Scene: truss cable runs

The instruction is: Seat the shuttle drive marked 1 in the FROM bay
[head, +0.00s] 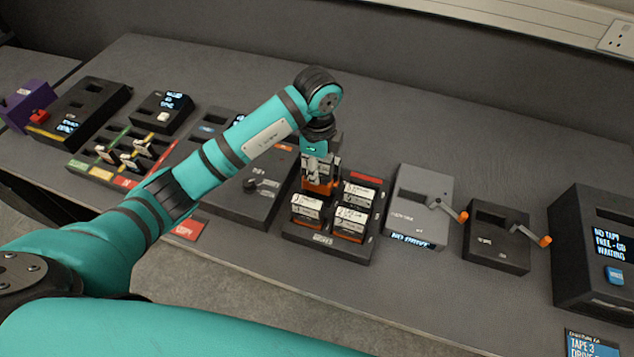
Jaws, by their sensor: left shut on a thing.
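My left gripper (320,176) points down over the back left of a dark rack (318,246). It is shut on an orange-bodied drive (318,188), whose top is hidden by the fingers. I cannot read its number or tell whether it is clear of its slot. Three other drives with white labels stand in the rack: front left (307,208), front right (350,222) and back right (359,195). A grey bay (424,190) with an orange-knobbed crank stands right of the rack, its display reading "NO DRIVE". I cannot read which bay is FROM. My right gripper is out of view.
A black cranked unit (497,235) stands right of the grey bay, then a large black tape unit (590,245). Left of the rack are a dark panel (262,205), a slotted tray (122,158) and black boxes. The table behind the grey bay is clear.

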